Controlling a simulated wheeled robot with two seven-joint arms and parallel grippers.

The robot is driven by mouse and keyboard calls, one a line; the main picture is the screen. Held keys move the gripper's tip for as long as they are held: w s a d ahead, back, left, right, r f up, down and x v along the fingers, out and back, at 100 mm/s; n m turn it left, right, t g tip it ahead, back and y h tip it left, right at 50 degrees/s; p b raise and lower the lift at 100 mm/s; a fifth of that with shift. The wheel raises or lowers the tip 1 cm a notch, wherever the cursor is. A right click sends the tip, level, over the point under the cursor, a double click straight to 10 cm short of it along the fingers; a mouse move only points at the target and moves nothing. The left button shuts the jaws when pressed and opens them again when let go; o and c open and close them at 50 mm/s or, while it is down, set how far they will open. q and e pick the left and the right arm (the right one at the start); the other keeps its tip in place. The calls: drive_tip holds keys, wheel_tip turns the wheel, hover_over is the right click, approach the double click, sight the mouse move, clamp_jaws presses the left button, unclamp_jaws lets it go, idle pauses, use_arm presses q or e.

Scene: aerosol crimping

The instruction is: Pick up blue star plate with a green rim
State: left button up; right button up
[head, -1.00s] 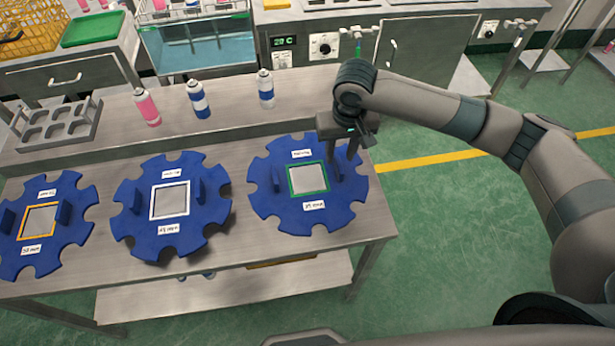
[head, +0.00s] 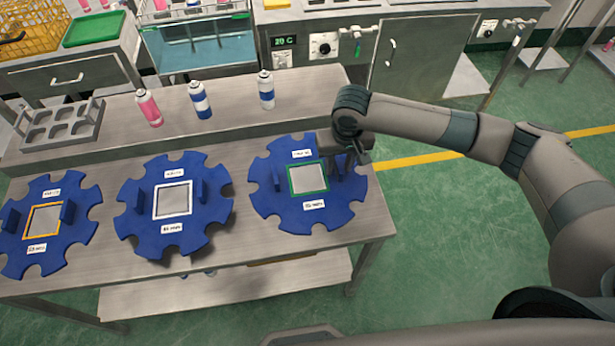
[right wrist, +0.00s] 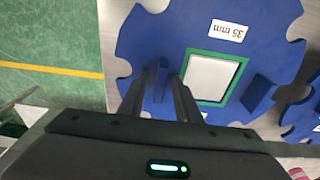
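The blue star plate with a green rim (head: 290,212) lies flat on the steel table, at the right of three star plates. It has two upright blue handles and a green square frame around a pale centre. My right gripper (head: 352,160) is low over its right side. In the right wrist view, the same plate (right wrist: 165,35) shows with a "35 mm" label. There, the open fingers of my right gripper (right wrist: 159,86) stand on either side of one handle, with gaps visible. My left gripper is not in view.
A white-rimmed star plate (head: 150,230) lies left of it, and an orange-rimmed one (head: 75,232) at far left. Spray cans, one pink (head: 149,108) and two blue-and-white (head: 199,100), stand on the raised shelf behind, beside a grey rack (head: 62,125).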

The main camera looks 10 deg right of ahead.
clamp_jaws()
drive_tip(key=shift+r, duration=0.15)
drive_tip(key=shift+w+r+b, duration=0.1)
drive_tip(key=shift+r+b, duration=0.25)
drive_tip(key=shift+r, duration=0.25)
wheel_tip(320, 180, up, 2)
drive_tip(key=shift+a+r+b, duration=0.1)
drive_tip(key=shift+b, duration=0.3)
drive_tip(key=s+d+r+b, duration=0.2)
drive_tip(key=s+d+r, duration=0.4)
drive_tip(key=d, duration=0.4)
drive_tip(key=shift+d+r+b, duration=0.15)
drive_tip(key=shift+r+b, duration=0.2)
drive_tip(key=shift+r, duration=0.35)
